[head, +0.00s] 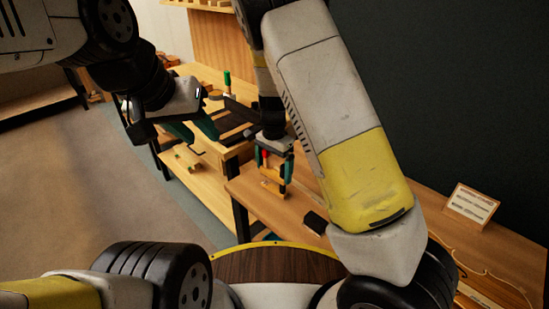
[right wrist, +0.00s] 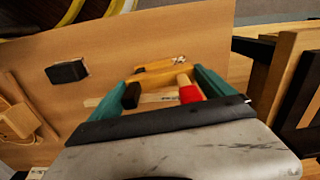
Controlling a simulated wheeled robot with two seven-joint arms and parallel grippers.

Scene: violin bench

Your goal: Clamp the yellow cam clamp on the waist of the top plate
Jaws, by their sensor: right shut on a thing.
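The yellow cam clamp (head: 273,186) hangs from my right gripper (head: 274,165) above the wooden bench in the head view. The gripper's teal fingers are shut on it. In the right wrist view the clamp (right wrist: 165,68) shows yellow wooden jaws, a red part and a dark pad between the fingers. My left gripper (head: 194,130) has its teal fingers apart and looks empty, off to the left near the far bench. The violin top plate (head: 490,285) lies at the lower right of the head view, partly hidden by my right arm. Its waist is not clearly visible.
A small black block (head: 315,222) lies on the bench, and a white card on a stand (head: 471,205) is at its right. A side bench (head: 205,172) with a green-handled tool (head: 227,82) stands at the back left.

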